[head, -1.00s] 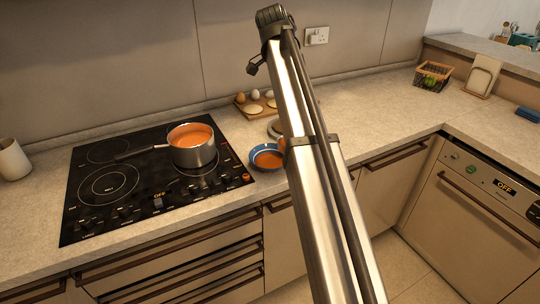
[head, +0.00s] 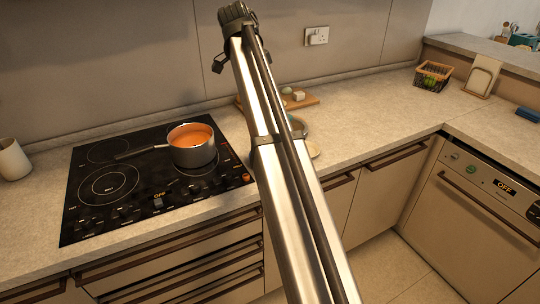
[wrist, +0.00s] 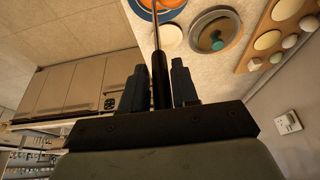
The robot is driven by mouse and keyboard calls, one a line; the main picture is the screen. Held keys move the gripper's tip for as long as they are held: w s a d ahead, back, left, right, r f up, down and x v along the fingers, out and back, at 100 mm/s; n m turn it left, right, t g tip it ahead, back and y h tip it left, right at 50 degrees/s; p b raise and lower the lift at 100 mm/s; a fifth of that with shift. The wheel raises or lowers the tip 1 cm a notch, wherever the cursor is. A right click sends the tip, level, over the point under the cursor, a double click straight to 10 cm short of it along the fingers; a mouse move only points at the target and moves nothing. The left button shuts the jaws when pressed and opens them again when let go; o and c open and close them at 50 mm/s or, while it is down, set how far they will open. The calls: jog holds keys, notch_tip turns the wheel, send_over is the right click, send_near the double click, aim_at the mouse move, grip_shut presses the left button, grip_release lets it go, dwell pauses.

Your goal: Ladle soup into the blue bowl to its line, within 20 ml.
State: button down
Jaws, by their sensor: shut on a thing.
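A steel pot (head: 193,146) of orange soup (head: 190,134) stands on the hob, its handle pointing left. In the wrist view my gripper (wrist: 156,75) is shut on the dark handle of a ladle (wrist: 159,75). The thin shaft runs up to the top edge, over or beside the blue bowl (wrist: 141,12), which is cut off there. Some orange shows inside the bowl. The ladle's cup is out of frame, so its contents cannot be seen. In the head view my arm hides the bowl and the ladle.
A round lid (wrist: 201,32) and a small pale disc (wrist: 169,37) lie near the bowl. A wooden board (wrist: 258,47) holds eggs and pale round items. The black hob (head: 100,170) is left of my arm; a wire basket (head: 433,78) stands far right.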

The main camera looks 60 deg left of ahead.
jog(key=shift+g+y, duration=0.6)
jog(key=shift+y, duration=0.1)
jog(key=shift+w+d+f, duration=0.45)
jog(key=shift+w+d, duration=0.15)
jog(key=shift+d, duration=0.15)
jog(key=shift+w+d+f, duration=0.4)
jog(key=shift+w+d, duration=0.15)
jog(key=shift+d, duration=0.2)
dwell(0.7)
jog(key=shift+w+d+f+m+g+y+p, duration=0.15)
jog(key=shift+w+d+g+y, duration=0.15)
jog(key=shift+w+d, duration=0.25)
jog(key=shift+w+d+f+m+g+y+p, duration=0.2)
jog(key=shift+w+d+y, duration=0.25)
jog(key=shift+d, duration=0.15)
dwell(1.0)
